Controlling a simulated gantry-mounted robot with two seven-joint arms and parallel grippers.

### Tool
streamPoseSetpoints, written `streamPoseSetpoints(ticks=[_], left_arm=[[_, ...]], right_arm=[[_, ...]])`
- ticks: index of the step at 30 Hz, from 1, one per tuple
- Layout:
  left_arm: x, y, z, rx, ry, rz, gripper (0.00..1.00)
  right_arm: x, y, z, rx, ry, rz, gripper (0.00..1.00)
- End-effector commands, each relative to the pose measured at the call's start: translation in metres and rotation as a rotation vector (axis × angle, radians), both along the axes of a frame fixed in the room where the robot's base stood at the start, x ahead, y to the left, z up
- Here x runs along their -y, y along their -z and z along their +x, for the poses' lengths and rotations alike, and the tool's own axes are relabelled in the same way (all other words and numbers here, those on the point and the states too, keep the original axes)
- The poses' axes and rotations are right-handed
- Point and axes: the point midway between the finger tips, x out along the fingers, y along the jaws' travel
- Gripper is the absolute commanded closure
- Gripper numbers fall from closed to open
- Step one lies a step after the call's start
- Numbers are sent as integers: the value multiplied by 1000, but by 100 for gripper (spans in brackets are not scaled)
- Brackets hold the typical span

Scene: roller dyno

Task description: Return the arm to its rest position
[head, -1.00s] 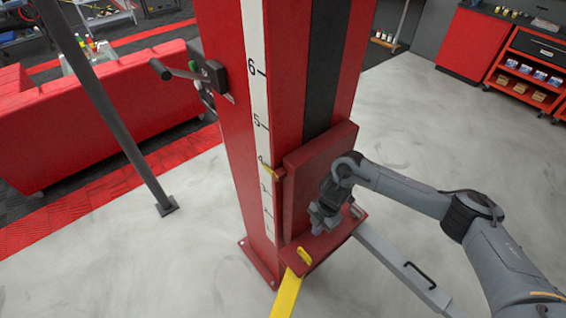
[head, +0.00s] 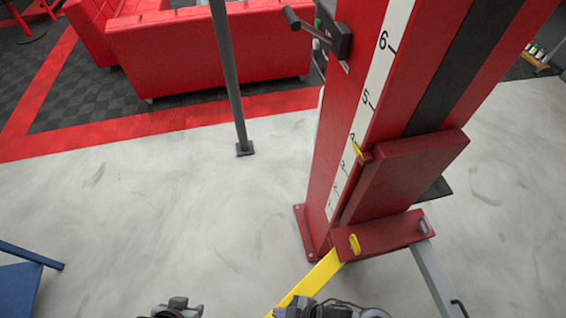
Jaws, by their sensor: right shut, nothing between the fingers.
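My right gripper (head: 300,309) shows at the bottom edge of the head view, cut off by the frame. It is shut and empty, in front of the yellow arm and apart from the red post. My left gripper (head: 177,308) is only partly in view at the bottom edge, left of the right one; its jaws cannot be made out. The red post (head: 345,110) with a white number scale (head: 370,98) stands right of centre. A red carriage block (head: 405,180) sits low on it, with a yellow pointer (head: 360,151) beside the scale.
A yellow arm (head: 312,283) and a grey arm (head: 432,275) reach out from the carriage foot. A black lever (head: 305,27) juts from the post. A dark pole (head: 228,80) stands to the left, red sofas (head: 205,50) behind. Grey floor (head: 140,220) is clear at left.

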Motion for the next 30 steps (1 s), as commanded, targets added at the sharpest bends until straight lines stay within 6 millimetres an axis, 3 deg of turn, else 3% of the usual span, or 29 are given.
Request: streamPoseSetpoints(ticks=[2, 7, 12, 15, 18, 20, 30], left_arm=[[-1, 0, 0, -1, 1, 3, 62], [-2, 0, 0, -1, 5, 8, 62], [-3, 1, 0, 0, 7, 12, 62], [-3, 1, -1, 0, 7, 11, 62], [-3, 1, 0, 0, 7, 11, 62], [-2, -24, -1, -10, 5, 11, 62], [0, -118, 0, 2, -1, -1, 62]], right_arm=[[14, -22, 14, -5, 207, -17, 100], [96, -60, 40, -66, 641, -135, 100], [172, -99, 46, -140, 944, -225, 100], [204, -117, 35, -215, 1067, -278, 100], [215, -111, 11, -341, 1092, -363, 100], [214, -140, 13, -328, 1084, -361, 100], [214, -228, 13, -326, 1082, -360, 100]])
